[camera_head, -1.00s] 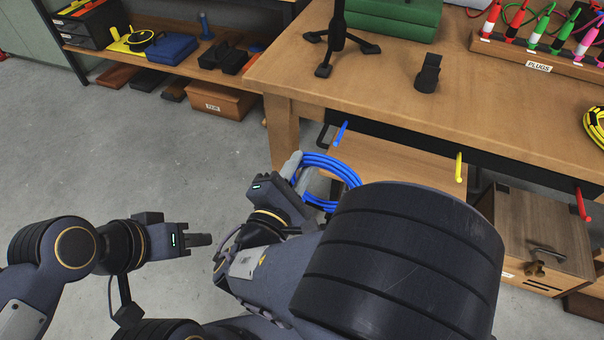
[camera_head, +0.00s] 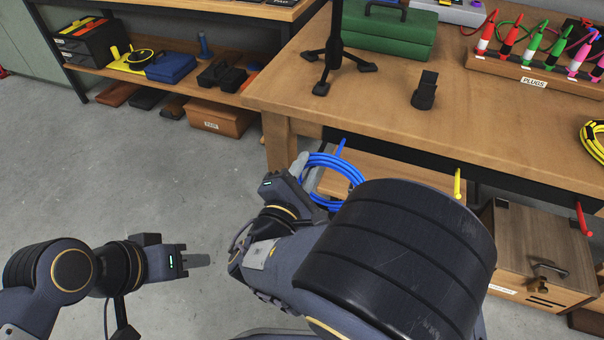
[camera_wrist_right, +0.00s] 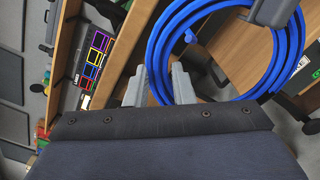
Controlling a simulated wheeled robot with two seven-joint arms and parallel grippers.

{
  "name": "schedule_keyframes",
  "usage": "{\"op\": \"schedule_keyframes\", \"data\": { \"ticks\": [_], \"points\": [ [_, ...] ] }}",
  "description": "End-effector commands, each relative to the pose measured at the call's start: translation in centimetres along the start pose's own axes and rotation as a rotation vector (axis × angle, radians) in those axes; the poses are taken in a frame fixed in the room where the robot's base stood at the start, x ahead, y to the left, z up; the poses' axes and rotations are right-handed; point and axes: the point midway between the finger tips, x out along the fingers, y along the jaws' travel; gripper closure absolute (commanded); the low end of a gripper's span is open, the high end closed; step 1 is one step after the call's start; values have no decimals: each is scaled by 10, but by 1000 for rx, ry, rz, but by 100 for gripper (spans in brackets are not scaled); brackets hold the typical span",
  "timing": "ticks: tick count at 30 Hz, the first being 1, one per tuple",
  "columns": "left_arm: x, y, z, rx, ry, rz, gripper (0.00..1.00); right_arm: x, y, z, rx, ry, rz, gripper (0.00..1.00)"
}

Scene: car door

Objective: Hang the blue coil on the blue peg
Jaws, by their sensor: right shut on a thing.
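The blue coil (camera_head: 352,170) is a ring of several loops, held upright at the table's front. My right gripper (camera_head: 304,168) is shut on its left side; the arm hides the coil's lower right. The blue peg (camera_head: 341,146) sticks out from the table's front edge. Its lower end meets the coil's top edge in the head view; I cannot tell whether it passes through the ring. In the right wrist view the coil (camera_wrist_right: 291,55) is large at the upper right, with a small blue tip inside the ring. My left gripper (camera_head: 196,260) is over bare floor, its finger gap not visible.
A yellow peg (camera_head: 457,184) and a red peg (camera_head: 582,218) stick out farther right along the table (camera_head: 385,120). A wooden cabinet (camera_head: 545,250) stands below. A black tripod stand (camera_head: 333,60) is on the tabletop. The floor at left is clear.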

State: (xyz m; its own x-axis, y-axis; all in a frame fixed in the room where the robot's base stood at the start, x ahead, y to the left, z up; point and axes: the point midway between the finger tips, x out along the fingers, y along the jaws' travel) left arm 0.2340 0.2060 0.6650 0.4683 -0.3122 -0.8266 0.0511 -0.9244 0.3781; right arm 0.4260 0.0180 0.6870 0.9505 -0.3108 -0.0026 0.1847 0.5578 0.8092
Motion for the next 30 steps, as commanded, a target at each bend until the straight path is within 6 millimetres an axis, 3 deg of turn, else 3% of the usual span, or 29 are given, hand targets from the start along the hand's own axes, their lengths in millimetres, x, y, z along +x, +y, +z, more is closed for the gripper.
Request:
{"op": "schedule_keyframes", "data": {
  "ticks": [24,30],
  "points": [
    [2,-1,1,0,0,0,64,50,-2,-2,0,-2,1,100],
    [11,-5,6,0,0,0,64,58,-10,-7,0,-2,0,100]
  ]
}}
